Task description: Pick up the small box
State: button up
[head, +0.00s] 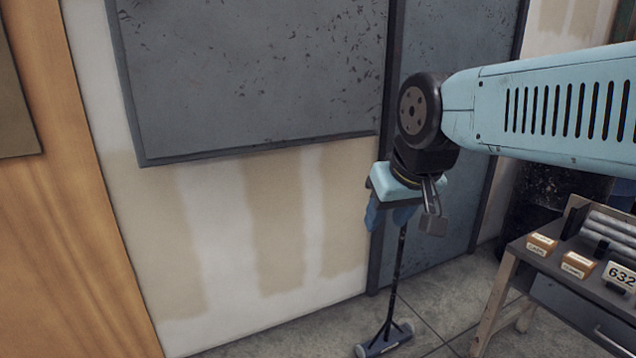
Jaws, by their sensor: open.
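Two small boxes sit on the workbench at the lower right of the head view, both orange-brown with white labels. One small box (541,244) is at the bench's left edge. The other small box (577,265) is in front of it and to the right. The label print is too small to read surely. My gripper (409,219) hangs pointing down near the picture's middle, left of the boxes and apart from them in the picture. It is open, and I see nothing held in it. Its fingers are partly hidden by the wrist and overlap the background.
The workbench (562,283) also holds grey pipes (612,228) and a "632" sign (620,276). A wheeled floor tool (385,338) stands behind my gripper, its handle top hidden. A dark barrel (535,208) stands behind the bench. Bare floor shows left of the bench.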

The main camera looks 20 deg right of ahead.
aim_at(572, 262)
jog(key=z, duration=0.4)
jog(key=i, duration=1.05)
jog(key=z, duration=0.9)
jog(key=i, duration=0.5)
jog(key=z, duration=0.2)
jog(key=k, duration=0.9)
jog(key=z, duration=0.2)
jog(key=i, duration=0.9)
jog(key=u, duration=0.1)
